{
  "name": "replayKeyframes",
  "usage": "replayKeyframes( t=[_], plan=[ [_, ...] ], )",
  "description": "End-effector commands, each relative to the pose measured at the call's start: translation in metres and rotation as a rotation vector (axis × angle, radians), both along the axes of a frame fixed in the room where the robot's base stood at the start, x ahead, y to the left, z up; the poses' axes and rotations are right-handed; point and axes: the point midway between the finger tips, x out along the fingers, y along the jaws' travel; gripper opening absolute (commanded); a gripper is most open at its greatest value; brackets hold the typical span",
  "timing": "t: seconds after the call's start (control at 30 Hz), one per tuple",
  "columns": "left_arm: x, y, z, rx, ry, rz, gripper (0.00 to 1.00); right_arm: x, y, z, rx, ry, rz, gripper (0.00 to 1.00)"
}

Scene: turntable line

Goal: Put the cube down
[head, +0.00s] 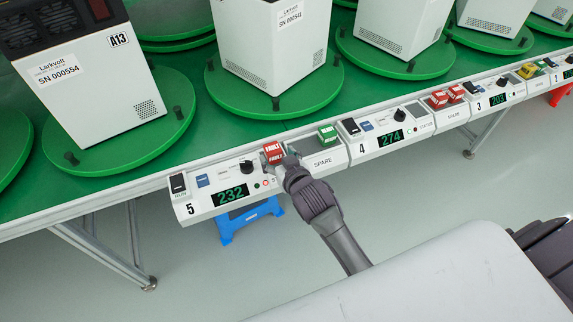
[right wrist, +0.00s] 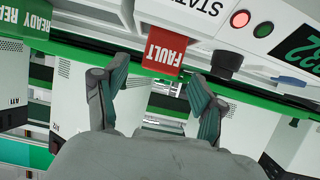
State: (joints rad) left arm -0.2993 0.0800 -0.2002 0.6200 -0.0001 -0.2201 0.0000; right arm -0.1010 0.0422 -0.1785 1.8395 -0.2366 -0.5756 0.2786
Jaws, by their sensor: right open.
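The red cube marked FAULT (head: 273,152) sits at the right part of station 5's panel (head: 208,205), beside the black knob. My right gripper (head: 287,161) reaches in from the lower right, right at the cube. In the right wrist view, the cube (right wrist: 165,47) shows upside down just ahead of the gap between my right fingertips (right wrist: 153,80). The fingers are open, with space on both sides of the cube. Part of the panel behind the gripper is hidden. My left gripper is not in view.
A green READY cube (head: 327,136) stands on the neighbouring spare panel (head: 325,160). Red cubes (head: 438,99) and a yellow cube (head: 527,71) are farther right. White machines stand on green turntables (head: 275,104) behind the panels. A blue stool (head: 250,220) is below station 5.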

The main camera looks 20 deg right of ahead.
Motion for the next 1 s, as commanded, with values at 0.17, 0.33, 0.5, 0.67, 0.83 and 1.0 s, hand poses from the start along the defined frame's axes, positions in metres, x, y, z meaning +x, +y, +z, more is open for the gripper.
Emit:
replayKeyframes(
  t=[0.17, 0.33, 0.5, 0.67, 0.83, 1.0],
  plan=[
    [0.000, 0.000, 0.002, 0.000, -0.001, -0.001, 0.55, -0.037, -0.002, 0.015, 0.000, 0.001, 0.000, 0.70],
    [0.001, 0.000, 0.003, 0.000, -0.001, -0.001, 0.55, -0.058, -0.002, 0.024, 0.000, 0.000, -0.001, 0.70],
    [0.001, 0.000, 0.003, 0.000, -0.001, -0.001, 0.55, -0.066, -0.003, 0.028, -0.001, 0.000, -0.001, 0.70],
    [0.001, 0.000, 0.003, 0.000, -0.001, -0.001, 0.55, -0.066, -0.003, 0.028, -0.001, -0.001, -0.001, 0.70],
    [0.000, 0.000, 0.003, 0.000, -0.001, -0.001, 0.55, -0.068, -0.001, 0.001, -0.010, 0.046, 0.010, 0.70],
    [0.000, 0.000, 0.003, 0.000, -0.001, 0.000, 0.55, -0.094, 0.002, -0.117, -0.047, 0.245, 0.055, 0.70]
  ],
)
